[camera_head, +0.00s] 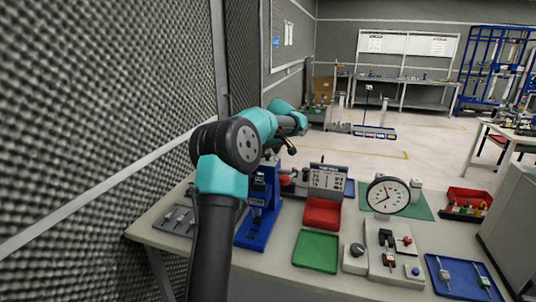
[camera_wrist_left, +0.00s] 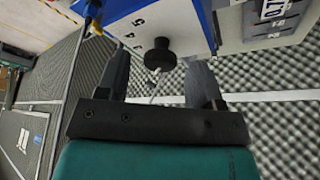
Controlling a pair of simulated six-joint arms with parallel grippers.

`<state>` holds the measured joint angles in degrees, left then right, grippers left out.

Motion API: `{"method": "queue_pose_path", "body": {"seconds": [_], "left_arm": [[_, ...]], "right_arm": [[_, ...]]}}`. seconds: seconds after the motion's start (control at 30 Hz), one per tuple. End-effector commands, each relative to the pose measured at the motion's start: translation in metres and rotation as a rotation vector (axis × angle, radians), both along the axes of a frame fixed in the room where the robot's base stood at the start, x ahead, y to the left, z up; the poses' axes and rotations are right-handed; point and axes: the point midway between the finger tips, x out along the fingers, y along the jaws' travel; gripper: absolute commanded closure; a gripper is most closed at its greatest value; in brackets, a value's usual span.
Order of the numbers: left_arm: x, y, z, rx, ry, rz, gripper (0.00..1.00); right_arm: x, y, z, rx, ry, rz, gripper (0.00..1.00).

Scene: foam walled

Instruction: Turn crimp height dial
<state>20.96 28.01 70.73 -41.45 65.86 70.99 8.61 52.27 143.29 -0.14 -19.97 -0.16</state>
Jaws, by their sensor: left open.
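The crimp height dial is a black round knob (camera_wrist_left: 161,55) on a pale plate with printed numerals (camera_wrist_left: 135,28), at the upper middle of the left wrist view. The plate is on a blue body. In the head view a blue press (camera_head: 258,212) stands on the bench, and its top is partly behind my left arm; I cannot make out the dial there. My left gripper (camera_wrist_left: 159,78) is open, with its dark fingers on either side of the knob in the picture. Contact cannot be told. It shows small and dark above the press in the head view (camera_head: 286,147).
A red bin (camera_head: 322,215), a green tray (camera_head: 316,251), a round gauge (camera_head: 388,194) and a grey switch block (camera_head: 397,266) stand right of the press. A blue tray (camera_head: 462,278) lies at the front right. A foam wall (camera_head: 90,110) bounds the left side.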

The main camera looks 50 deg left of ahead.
Motion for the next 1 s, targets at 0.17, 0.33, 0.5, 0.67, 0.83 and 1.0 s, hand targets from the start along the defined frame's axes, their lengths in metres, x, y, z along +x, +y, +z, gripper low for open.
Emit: {"method": "queue_pose_path", "body": {"seconds": [0.17,0.33,0.5,0.67,0.83,1.0], "left_arm": [[-0.001,-0.011,0.027,0.000,-0.004,-0.002,0.39],[-0.003,-0.024,0.058,0.000,-0.003,-0.002,0.39],[-0.005,-0.036,0.088,0.000,-0.005,-0.002,0.39],[-0.007,-0.048,0.116,0.000,-0.004,-0.002,0.39],[-0.009,-0.057,0.138,0.000,-0.003,-0.001,0.39],[-0.010,-0.060,0.147,-0.001,0.000,0.000,0.39]], "right_arm": [[0.000,0.000,0.000,0.000,0.000,0.000,0.57],[0.000,0.000,0.000,0.000,0.000,0.000,0.57],[0.000,0.000,0.000,0.000,0.000,0.000,0.57],[0.000,0.000,0.000,0.000,0.000,0.000,0.57],[0.000,0.000,0.000,0.000,0.000,0.000,0.57],[0.000,0.000,0.000,0.000,0.000,0.000,0.57]]}}
